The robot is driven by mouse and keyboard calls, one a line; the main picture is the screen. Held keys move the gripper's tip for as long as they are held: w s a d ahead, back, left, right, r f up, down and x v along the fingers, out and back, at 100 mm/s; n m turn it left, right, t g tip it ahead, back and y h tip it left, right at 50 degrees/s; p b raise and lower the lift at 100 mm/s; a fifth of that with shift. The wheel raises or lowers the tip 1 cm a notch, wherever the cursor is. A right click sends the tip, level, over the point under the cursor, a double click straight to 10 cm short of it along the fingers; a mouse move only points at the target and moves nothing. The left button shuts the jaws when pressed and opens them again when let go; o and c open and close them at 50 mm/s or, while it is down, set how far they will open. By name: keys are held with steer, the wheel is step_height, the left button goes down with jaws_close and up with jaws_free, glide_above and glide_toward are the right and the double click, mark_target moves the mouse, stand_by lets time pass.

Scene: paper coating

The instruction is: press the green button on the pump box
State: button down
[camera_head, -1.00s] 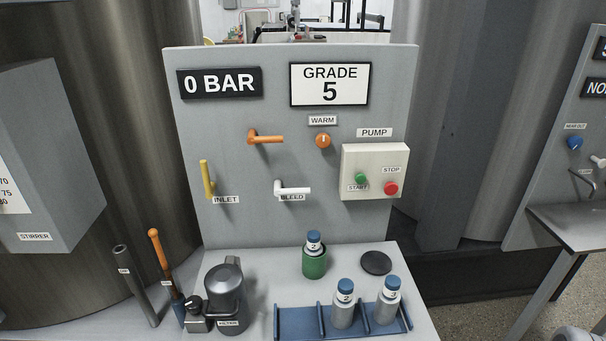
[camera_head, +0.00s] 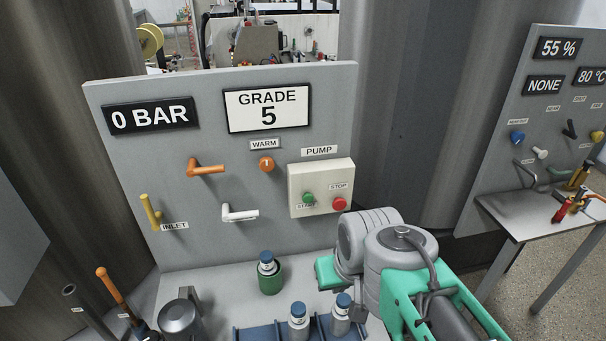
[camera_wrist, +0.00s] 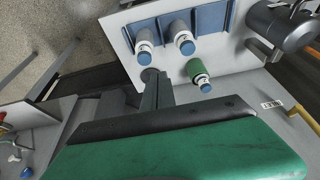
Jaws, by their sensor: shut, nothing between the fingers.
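The cream pump box (camera_head: 321,176) is on the grey upright panel, under the PUMP label. Its green START button (camera_head: 308,198) sits at the lower left, beside the red STOP button (camera_head: 339,204). My gripper, in the wrist view (camera_wrist: 156,84), is shut and empty, with its fingers over the bench. In the head view my arm stands low and right of the box; the green hand part is below the box, apart from it, and the fingertips cannot be made out. The pump box cannot be seen in the wrist view.
Orange (camera_head: 207,169), white (camera_head: 239,213) and yellow (camera_head: 150,212) levers stick out left of the box. Space directly before the box looks clear.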

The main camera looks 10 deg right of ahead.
step_height(320, 180, up, 9)
steer(key=t+p, duration=0.1)
steer(key=p, duration=0.2)
steer(key=shift+w+r, duration=0.2)
steer(key=shift+w, duration=0.2)
steer(key=shift+a, duration=0.1)
stand_by(1.1)
step_height(320, 180, down, 6)
steer(key=b, duration=0.5)
steer(key=shift+s+f, duration=0.15)
steer(key=shift+s, duration=0.05)
